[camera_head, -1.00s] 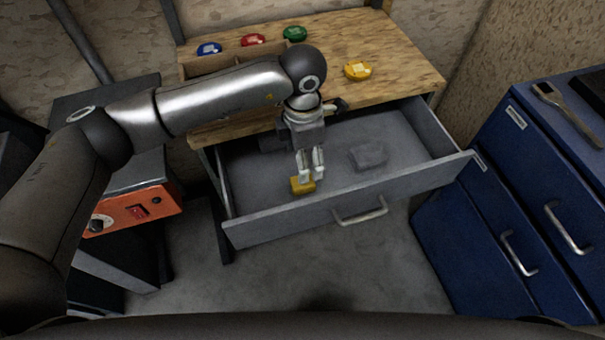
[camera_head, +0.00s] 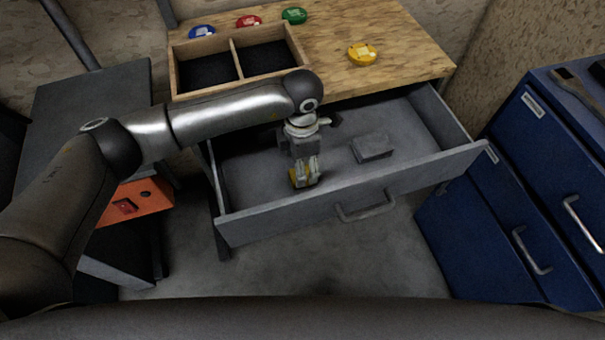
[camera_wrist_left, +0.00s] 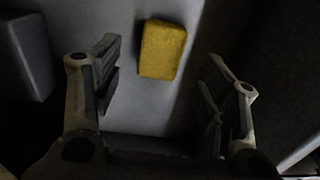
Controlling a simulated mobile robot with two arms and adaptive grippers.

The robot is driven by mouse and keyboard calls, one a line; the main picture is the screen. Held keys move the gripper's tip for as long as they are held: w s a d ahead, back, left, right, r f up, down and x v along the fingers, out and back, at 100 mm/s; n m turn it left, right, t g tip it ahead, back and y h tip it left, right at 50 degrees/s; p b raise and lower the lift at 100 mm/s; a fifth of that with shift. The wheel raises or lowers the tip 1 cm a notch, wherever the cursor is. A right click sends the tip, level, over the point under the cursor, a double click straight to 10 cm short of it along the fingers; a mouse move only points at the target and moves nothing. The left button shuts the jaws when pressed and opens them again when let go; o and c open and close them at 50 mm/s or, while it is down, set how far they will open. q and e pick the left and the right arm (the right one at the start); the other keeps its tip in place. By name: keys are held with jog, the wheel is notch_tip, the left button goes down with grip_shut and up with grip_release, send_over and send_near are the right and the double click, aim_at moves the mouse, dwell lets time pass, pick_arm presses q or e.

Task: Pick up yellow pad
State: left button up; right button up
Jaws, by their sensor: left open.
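The yellow pad (camera_head: 294,178) lies on the floor of the open grey drawer (camera_head: 262,215), near its front left. In the left wrist view the pad (camera_wrist_left: 162,49) is a rough yellow block lying between and beyond my two fingers, with a gap on each side. My left gripper (camera_head: 306,176) is open and reaches down into the drawer at the pad, hiding part of it in the head view. In the left wrist view my left gripper (camera_wrist_left: 160,95) holds nothing. My right gripper is out of view.
A grey block (camera_head: 372,147) lies in the drawer, right of the gripper. The drawer's front panel stands close to the pad. Above are a wooden tabletop (camera_head: 400,55), a two-section wooden tray (camera_head: 236,62) and several coloured round items. A blue cabinet (camera_head: 500,190) stands at right.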

pick_arm(q)
notch_tip(320, 180, down, 4)
jog(key=shift+a+f, duration=0.1)
jog(key=shift+f, duration=0.05)
jog(key=shift+s, duration=0.1)
jog(key=shift+c, duration=0.5)
jog(key=c, duration=1)
notch_tip(320, 180, up, 10)
